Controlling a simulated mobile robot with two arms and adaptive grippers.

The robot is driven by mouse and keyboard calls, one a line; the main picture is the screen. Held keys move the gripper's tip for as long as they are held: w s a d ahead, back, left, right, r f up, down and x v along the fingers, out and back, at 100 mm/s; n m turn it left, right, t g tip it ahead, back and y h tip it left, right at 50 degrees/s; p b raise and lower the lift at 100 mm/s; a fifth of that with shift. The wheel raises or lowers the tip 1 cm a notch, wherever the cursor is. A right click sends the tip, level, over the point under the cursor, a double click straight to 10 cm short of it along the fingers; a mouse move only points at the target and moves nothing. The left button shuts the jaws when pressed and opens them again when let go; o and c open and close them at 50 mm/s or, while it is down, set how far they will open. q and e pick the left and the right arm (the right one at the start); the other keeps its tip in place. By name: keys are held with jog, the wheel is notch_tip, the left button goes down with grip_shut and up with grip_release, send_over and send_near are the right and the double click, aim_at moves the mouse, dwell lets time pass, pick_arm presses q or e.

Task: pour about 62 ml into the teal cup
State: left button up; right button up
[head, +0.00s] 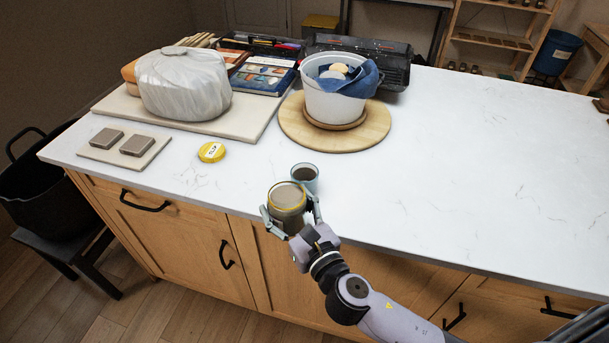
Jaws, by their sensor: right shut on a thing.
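The teal cup (304,177) stands on the white counter near its front edge, with dark brownish content visible inside. My right gripper (289,217) is shut around a jar (287,198) with a yellow rim and greyish-brown content. The jar is just in front and to the left of the cup and overlaps its lower part in the picture. It looks close to upright; I cannot tell whether it touches the cup. No liquid stream shows. My left gripper is not in view.
A yellow lid (211,152) lies on the counter to the left. A white bucket (335,98) with a blue cloth stands on a round wooden board (292,123) behind. A board (124,151) holds two grey blocks. The counter's right side (480,170) is clear.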

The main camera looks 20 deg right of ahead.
aim_at(282, 179)
jog(key=shift+n+y, duration=0.3)
jog(key=shift+y, duration=0.1)
jog(key=x, duration=0.4)
jog(key=shift+s+a+f+b, duration=0.15)
jog(key=shift+a+f+b, duration=0.1)
jog(key=shift+a+b, duration=0.15)
jog(key=shift+w+a, duration=0.25)
jog(key=shift+w, duration=0.2)
jog(key=r+p, duration=0.1)
jog(key=r+m+p, duration=0.1)
jog(key=r+p, duration=0.1)
jog(key=r+m+p, duration=0.1)
jog(key=shift+w+d+r+g, duration=0.2)
jog(key=shift+d+g, duration=0.1)
jog(key=shift+d, duration=0.05)
jog(key=shift+d+r+p, duration=0.1)
jog(key=shift+d+p, duration=0.05)
jog(key=shift+p, duration=0.2)
jog(key=shift+w+d+r+m+g+p, duration=0.25)
jog(key=shift+r+m+g+p, duration=0.15)
jog(key=shift+r+m+p, duration=0.3)
jog(key=shift+d+f+m, duration=0.15)
jog(key=shift+f+m, duration=0.15)
jog(key=shift+m, duration=0.1)
jog(key=shift+w+d+r+m+g+y+p, duration=0.35)
jog(key=shift+d+r+m+p, duration=0.35)
jog(key=shift+m, duration=0.4)
